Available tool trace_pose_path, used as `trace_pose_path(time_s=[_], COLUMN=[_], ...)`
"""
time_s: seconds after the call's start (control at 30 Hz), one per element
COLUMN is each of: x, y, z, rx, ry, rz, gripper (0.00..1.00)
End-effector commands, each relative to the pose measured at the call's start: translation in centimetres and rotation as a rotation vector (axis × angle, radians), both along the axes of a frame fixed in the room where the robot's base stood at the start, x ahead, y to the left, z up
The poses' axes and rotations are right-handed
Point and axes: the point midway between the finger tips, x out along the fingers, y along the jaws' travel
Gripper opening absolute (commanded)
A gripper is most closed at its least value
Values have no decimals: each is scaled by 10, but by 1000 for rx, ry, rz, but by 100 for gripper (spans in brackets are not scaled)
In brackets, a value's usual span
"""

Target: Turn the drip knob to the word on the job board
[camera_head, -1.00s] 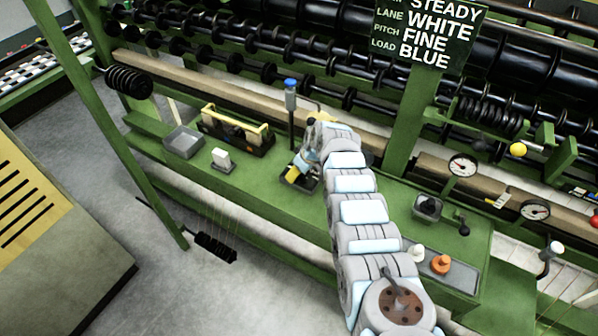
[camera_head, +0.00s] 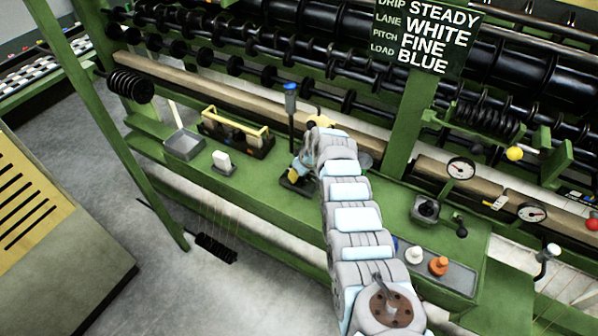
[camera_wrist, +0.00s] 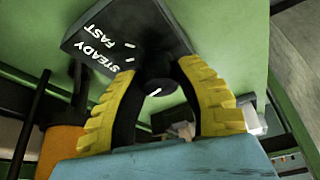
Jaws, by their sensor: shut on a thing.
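The job board (camera_head: 425,35) reads DRIP STEADY, LANE WHITE, PITCH FINE and LOAD BLUE. In the wrist view, the dark drip knob (camera_wrist: 160,72) stands on a dark plate (camera_wrist: 115,35) marked STEADY and FAST, with white ticks. My gripper (camera_wrist: 165,85), with yellow ribbed fingers, is shut on the knob, one finger on each side. A short slanted white mark shows on the knob; I cannot tell which word it points to. The rest of the plate is hidden by my fingers. In the head view my gripper (camera_head: 298,170) is low at the green bench, partly hidden by my arm.
On the green bench (camera_head: 260,190) are a grey tray (camera_head: 184,145), a white block (camera_head: 222,160), a yellow-handled caddy (camera_head: 238,125) and a blue-topped post (camera_head: 290,100). A tray with white and orange knobs (camera_head: 438,266) is at the right. Black rollers run behind.

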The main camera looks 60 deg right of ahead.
Motion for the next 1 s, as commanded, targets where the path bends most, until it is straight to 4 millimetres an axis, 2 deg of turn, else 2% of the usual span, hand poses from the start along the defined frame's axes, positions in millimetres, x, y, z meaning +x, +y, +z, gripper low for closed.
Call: trace_pose_path(time_s=[0.6,1.0], x=[0,0], y=[3,2], z=[-1,-3], rx=[3,4], ry=[5,5], rz=[-418,-583], gripper=[0,0])
